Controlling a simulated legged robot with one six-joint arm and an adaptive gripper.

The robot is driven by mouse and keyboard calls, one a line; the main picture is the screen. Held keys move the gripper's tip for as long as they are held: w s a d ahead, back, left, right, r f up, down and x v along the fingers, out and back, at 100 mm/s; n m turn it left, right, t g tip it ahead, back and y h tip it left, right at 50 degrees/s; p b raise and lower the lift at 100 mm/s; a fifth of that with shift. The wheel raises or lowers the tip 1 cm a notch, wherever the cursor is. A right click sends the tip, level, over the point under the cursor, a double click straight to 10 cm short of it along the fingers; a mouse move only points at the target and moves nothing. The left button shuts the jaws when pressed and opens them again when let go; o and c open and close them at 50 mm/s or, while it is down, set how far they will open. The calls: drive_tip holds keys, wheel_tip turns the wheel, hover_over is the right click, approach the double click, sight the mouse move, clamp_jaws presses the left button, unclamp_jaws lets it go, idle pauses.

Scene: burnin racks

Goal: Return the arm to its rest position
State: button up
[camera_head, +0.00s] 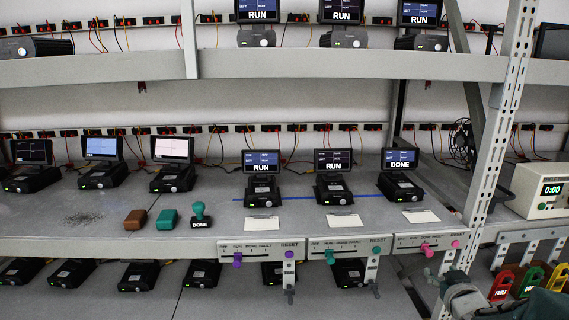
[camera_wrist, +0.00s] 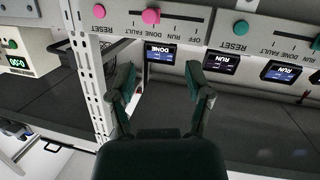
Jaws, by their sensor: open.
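My gripper (camera_head: 440,277) shows at the lower right of the head view, just below the front edge of the middle shelf and beside the rack's upright post. Part of my dark green arm enters from the bottom right corner there. In the wrist view my gripper (camera_wrist: 163,85) has its two dark fingers spread apart, with nothing between them. Beyond the fingers is a screen reading DONE (camera_wrist: 163,53), turned upside down in that view. The rest of my arm is out of view.
The metal post (camera_head: 500,125) stands close to my gripper. A slider panel with a pink knob (camera_head: 427,250) is on the shelf edge near it. A timer box (camera_head: 540,190) sits at the right.

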drive_tip(key=s+a+r+g+y, duration=0.2)
drive_tip(key=s+a+g, duration=0.7)
drive_tip(key=s+a, duration=1.1)
drive_tip(key=s, duration=0.3)
drive_tip(key=shift+s+a+g, duration=0.25)
drive_tip(key=shift+a+g, duration=0.05)
drive_tip(key=shift+a, duration=0.1)
